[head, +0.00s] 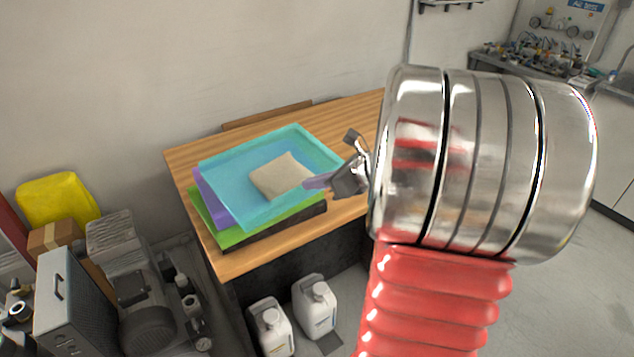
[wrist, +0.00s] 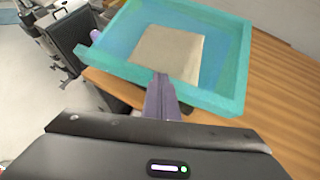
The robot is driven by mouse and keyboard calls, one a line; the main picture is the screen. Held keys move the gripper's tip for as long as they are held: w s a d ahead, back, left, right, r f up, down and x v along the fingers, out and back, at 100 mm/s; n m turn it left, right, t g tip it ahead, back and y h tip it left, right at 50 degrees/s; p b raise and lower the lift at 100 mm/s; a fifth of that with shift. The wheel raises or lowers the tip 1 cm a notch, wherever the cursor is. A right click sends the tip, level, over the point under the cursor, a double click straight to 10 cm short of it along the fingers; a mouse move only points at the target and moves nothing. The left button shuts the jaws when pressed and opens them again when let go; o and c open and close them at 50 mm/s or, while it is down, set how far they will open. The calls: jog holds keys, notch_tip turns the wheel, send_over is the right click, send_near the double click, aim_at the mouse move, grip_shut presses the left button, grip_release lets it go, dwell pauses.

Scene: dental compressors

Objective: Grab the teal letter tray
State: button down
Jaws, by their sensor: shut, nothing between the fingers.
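The teal letter tray (head: 230,205) lies on top of a stack on the wooden desk, with a beige packet (head: 280,176) inside it. In the wrist view the tray (wrist: 215,101) is ahead of my gripper, with the packet (wrist: 168,54) in it. My gripper (head: 308,184) is at the right side of the tray in the head view. Its fingers (wrist: 162,80) are together and empty, and they overlap the tray's near rim in the wrist view. I cannot tell whether they touch it.
A purple tray (head: 212,203) and a green tray (head: 232,237) lie under the teal one on the wooden desk (head: 235,262). White jugs (head: 314,306) stand below the desk's front. A compressor (head: 140,300) and a yellow object (head: 56,199) are at the left. The right of the desk is bare.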

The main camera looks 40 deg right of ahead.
jog(key=shift+r, duration=0.65)
jog(key=shift+r, duration=0.15)
jog(key=s+d, duration=0.3)
jog(key=s, duration=0.8)
jog(key=shift+s+r, duration=0.2)
jog(key=shift+s, duration=0.05)
